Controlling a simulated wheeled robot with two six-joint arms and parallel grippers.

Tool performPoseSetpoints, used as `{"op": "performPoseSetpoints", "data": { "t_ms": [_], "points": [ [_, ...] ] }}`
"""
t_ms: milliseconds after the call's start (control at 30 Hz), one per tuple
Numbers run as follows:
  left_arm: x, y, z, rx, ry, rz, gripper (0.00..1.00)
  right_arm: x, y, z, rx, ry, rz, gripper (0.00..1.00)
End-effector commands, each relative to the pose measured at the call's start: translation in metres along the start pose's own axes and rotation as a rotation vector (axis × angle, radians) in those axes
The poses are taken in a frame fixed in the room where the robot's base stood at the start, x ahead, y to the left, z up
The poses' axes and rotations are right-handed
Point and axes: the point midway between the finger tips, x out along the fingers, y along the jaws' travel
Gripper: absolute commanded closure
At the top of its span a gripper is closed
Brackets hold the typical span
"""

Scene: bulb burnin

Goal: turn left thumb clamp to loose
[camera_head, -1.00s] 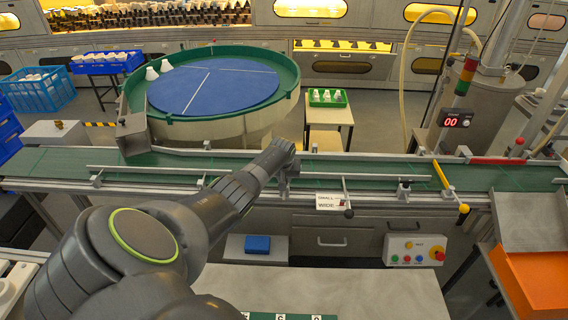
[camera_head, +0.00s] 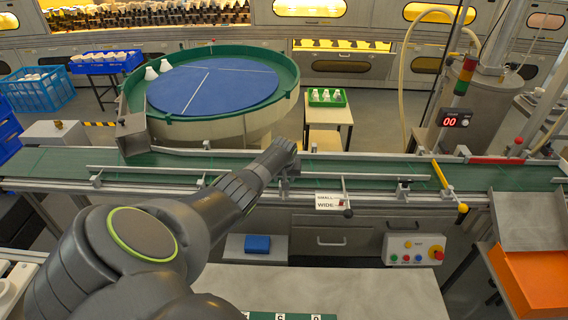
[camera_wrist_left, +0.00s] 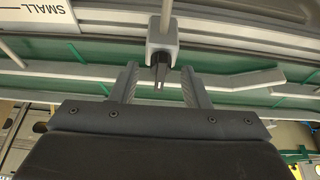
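The left thumb clamp shows in the left wrist view as a grey block (camera_wrist_left: 162,47) on a rod, with a small dark thumb piece (camera_wrist_left: 160,72) pointing toward my gripper. My left gripper (camera_wrist_left: 160,76) is open, with one finger on each side of the thumb piece and a visible gap to both. In the head view my left gripper (camera_head: 288,160) is at the conveyor's front rail, and my wrist partly hides the clamp there. My right gripper is not in view.
A label plate (camera_head: 329,201) reading SMALL and WIDE sits right of my gripper, beside a rod with a dark knob (camera_head: 348,213). A guide rail (camera_head: 370,177) runs along the green conveyor (camera_head: 470,177). A button box (camera_head: 414,249) hangs below at the right.

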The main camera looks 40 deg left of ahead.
Motion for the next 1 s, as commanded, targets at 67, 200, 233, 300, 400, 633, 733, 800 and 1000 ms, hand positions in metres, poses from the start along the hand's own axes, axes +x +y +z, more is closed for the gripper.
{"op": "performPoseSetpoints", "data": {
  "t_ms": [67, 200, 233, 300, 400, 633, 733, 800, 1000],
  "points": [
    [0.000, 0.000, 0.001, 0.000, -0.001, 0.000, 0.58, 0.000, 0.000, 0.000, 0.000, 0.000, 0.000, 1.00],
    [-0.001, 0.000, 0.001, 0.001, -0.001, 0.000, 0.58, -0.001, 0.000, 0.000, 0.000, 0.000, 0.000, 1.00],
    [-0.002, 0.000, 0.001, 0.001, -0.001, 0.000, 0.58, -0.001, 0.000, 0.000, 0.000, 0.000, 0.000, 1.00],
    [-0.005, 0.000, 0.000, 0.000, -0.001, 0.000, 0.58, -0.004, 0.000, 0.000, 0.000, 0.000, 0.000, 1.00],
    [-0.014, 0.000, -0.001, 0.001, 0.000, 0.000, 0.58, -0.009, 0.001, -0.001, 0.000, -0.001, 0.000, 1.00],
    [-0.039, -0.001, -0.001, 0.001, 0.000, 0.000, 0.58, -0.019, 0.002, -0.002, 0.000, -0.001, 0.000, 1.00],
    [-0.051, -0.001, -0.001, 0.001, 0.001, 0.000, 0.58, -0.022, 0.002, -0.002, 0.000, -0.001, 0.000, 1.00],
    [-0.060, -0.001, -0.001, 0.002, 0.002, 0.000, 0.58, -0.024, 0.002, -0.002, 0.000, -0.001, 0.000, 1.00],
    [-0.086, 0.000, 0.000, 0.002, 0.001, 0.000, 0.58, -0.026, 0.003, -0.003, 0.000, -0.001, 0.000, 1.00]
  ]
}}
